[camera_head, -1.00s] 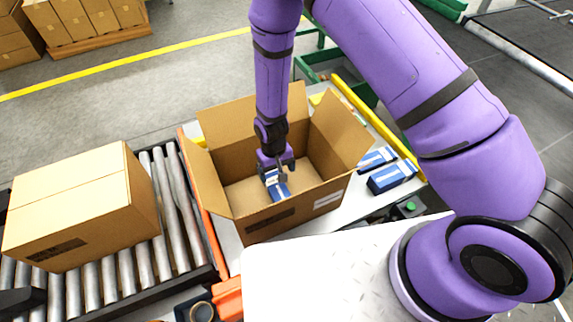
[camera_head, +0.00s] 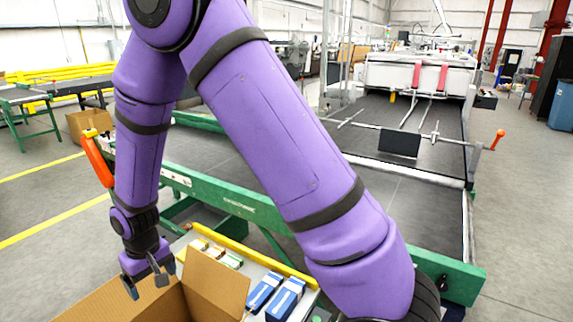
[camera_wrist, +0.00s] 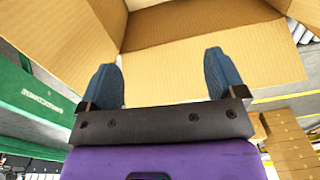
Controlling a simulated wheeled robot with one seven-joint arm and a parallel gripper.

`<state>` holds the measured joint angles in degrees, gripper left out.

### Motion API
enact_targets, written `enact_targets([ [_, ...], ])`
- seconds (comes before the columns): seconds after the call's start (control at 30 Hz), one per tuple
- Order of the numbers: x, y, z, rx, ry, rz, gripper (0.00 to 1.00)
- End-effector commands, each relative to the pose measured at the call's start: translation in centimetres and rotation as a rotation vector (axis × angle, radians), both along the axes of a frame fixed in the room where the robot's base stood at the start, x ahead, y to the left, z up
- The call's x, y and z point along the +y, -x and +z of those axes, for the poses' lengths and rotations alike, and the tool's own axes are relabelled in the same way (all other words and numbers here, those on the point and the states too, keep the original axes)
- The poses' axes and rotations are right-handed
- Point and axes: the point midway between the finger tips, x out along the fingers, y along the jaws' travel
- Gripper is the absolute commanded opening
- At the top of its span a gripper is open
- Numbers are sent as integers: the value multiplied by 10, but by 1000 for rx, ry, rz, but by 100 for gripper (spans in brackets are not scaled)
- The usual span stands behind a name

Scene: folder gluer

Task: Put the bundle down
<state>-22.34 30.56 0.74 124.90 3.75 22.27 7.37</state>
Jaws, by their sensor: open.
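My gripper (camera_head: 150,279) is open at the upper edge of the open cardboard box (camera_head: 215,283), near its raised flaps. In the wrist view the two blue-grey fingers (camera_wrist: 158,72) stand wide apart with nothing between them, and the box's brown flaps and inner walls (camera_wrist: 200,65) lie beyond. No bundle shows in the box in either current view; the box floor is hidden. Two blue-and-white bundles (camera_head: 263,291) (camera_head: 286,298) lie on the white surface just right of the box.
A yellow rail (camera_head: 250,256) runs behind the box, with several small packs (camera_head: 215,252) beside it. A green machine frame (camera_head: 235,203) with a dark belt lies beyond. Stacked cartons (camera_wrist: 288,145) show at the wrist view's lower right.

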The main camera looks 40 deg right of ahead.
Motion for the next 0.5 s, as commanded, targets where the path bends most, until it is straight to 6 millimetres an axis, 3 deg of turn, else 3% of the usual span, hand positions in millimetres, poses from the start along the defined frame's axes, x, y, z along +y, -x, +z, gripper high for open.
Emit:
enact_targets([
  [0.1,-16,1,40,-34,-12,-15,89],
  [0.5,-71,29,153,-129,-34,-63,89],
])
